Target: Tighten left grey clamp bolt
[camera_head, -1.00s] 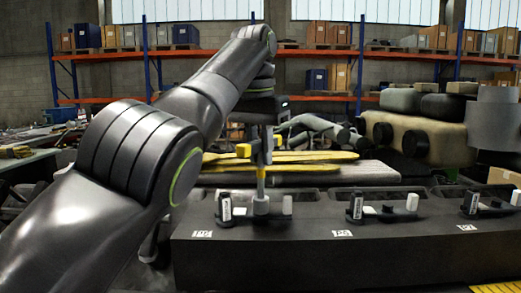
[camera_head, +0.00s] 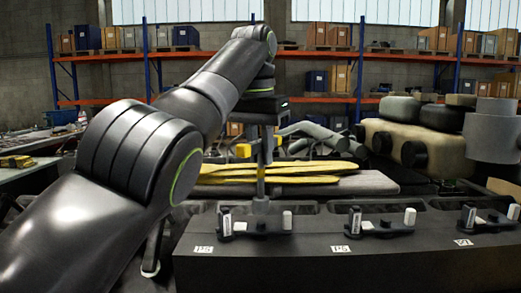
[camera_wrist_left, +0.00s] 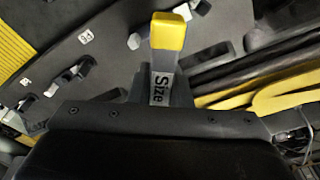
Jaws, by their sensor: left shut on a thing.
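My left gripper (camera_head: 264,106) is shut on an upright tool with a grey shaft (camera_head: 261,180) and yellow parts (camera_head: 243,150). In the left wrist view the tool's yellow end and grey body marked "Size" (camera_wrist_left: 162,85) stick out past the gripper. The leftmost clamp (camera_head: 255,227) sits on the dark block (camera_head: 330,268), with a black and white upright piece at its left and a light grey piece at its right. The tool's lower end hangs over this clamp, seemingly apart from it. The clamp's bolt is too small to make out. My right gripper is out of view.
Two similar clamps (camera_head: 380,222) (camera_head: 487,217) stand further right on the block. Yellow-and-grey long pieces (camera_head: 280,175) lie behind it. A beige tank-like part (camera_head: 430,145) stands at the back right. Shelves with boxes line the wall.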

